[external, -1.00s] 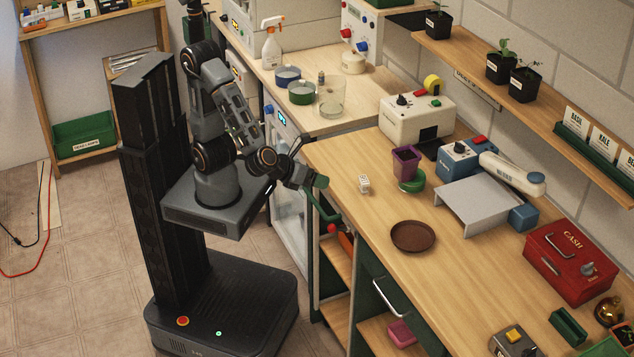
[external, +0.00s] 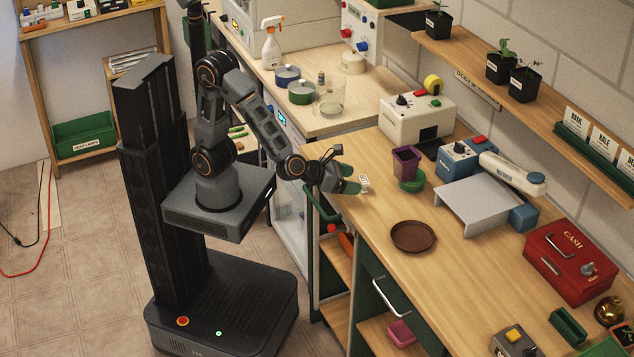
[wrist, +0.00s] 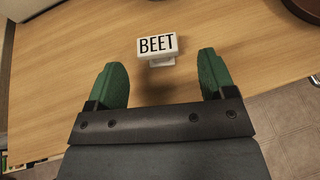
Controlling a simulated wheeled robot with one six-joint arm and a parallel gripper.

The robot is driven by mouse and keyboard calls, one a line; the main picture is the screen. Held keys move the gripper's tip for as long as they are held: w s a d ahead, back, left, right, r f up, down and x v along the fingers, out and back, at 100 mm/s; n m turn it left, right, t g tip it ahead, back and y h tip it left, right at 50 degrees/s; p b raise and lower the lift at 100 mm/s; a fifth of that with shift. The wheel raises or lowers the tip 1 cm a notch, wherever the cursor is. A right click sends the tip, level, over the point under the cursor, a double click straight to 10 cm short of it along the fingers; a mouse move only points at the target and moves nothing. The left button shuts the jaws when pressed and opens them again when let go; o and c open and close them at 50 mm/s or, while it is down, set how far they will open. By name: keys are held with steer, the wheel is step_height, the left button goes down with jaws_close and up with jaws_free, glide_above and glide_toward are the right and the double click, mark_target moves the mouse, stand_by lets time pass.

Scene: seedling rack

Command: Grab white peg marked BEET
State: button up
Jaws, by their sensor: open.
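The white peg marked BEET (wrist: 157,46) stands on the wooden bench top, its label facing up toward the wrist camera. In the external view the peg (external: 364,184) is near the bench's left edge, just at my fingertips. My gripper (wrist: 160,75) is open, with its two green fingers apart. In the wrist view the peg lies a little beyond the fingertips, about centred between them. Nothing is between the fingers. In the external view my gripper (external: 352,180) is low over the bench edge.
A brown round saucer (external: 413,236) lies to the right of the peg. A purple pot (external: 406,160) and a green round item (external: 412,184) stand behind it. A grey stand (external: 478,204) is farther right. The bench around the peg is clear.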

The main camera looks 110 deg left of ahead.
mark_target(360, 180)
steer(key=shift+x, duration=2.6)
steer(key=shift+a+r, duration=0.1)
steer(key=shift+a, duration=0.05)
steer(key=c, duration=1)
steer(key=shift+r, duration=0.1)
